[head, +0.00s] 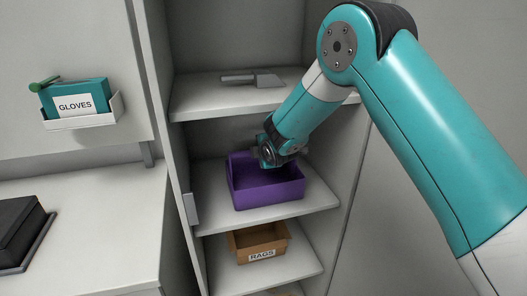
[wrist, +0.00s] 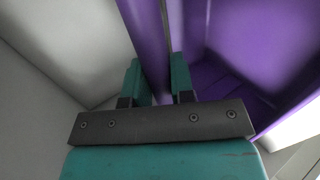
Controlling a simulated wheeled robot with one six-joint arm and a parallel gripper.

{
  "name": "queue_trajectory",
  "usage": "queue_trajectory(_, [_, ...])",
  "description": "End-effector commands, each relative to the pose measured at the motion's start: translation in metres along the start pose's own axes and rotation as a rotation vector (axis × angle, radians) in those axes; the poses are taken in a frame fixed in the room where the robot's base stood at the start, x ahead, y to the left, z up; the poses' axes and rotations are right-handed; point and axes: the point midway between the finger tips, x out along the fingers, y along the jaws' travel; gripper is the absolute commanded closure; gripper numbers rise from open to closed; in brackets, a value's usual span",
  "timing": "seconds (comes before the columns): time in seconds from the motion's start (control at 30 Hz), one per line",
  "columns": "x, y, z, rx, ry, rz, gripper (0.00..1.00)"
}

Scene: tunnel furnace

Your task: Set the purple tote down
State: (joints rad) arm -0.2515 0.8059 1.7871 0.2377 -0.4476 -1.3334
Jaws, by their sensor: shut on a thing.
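The purple tote (head: 268,194) is an open box at the middle shelf (head: 310,201) of the cabinet. It looks upright and empty. Whether its base touches the shelf or hangs just above it, I cannot tell. The tote's inside (wrist: 225,80) shows to the right of the fingers.
A scraper-like grey tool (head: 252,78) lies on the upper shelf (head: 205,105). A brown bin marked RAGS (head: 258,240) stands on the shelf below. A gloves box (head: 75,98) hangs at left, above a counter with a black case (head: 20,232). Cabinet walls stand close on both sides.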

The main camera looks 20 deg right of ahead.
Motion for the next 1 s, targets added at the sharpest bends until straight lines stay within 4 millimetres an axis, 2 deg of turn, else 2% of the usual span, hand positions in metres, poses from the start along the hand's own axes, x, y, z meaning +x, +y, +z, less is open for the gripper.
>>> queue_trajectory(0.03, [0.001, -0.001, 0.0, 0.0, 0.0, 0.0, 0.7])
queue_trajectory(0.1, [0.0, -0.001, 0.0, 0.0, 0.0, -0.001, 0.54])
queue_trajectory(0.13, [0.0, -0.001, 0.0, 0.0, 0.0, -0.001, 0.52])
queue_trajectory(0.47, [-0.003, 0.002, 0.0, 0.0, 0.0, 0.0, 0.52])
queue_trajectory(0.57, [-0.015, 0.001, -0.001, 0.0, 0.001, 0.001, 0.52])
queue_trajectory(0.8, [-0.068, 0.0, -0.001, 0.0, 0.002, 0.001, 0.52])
queue_trajectory(1.0, [-0.104, 0.001, 0.0, 0.0, 0.001, 0.001, 0.52])
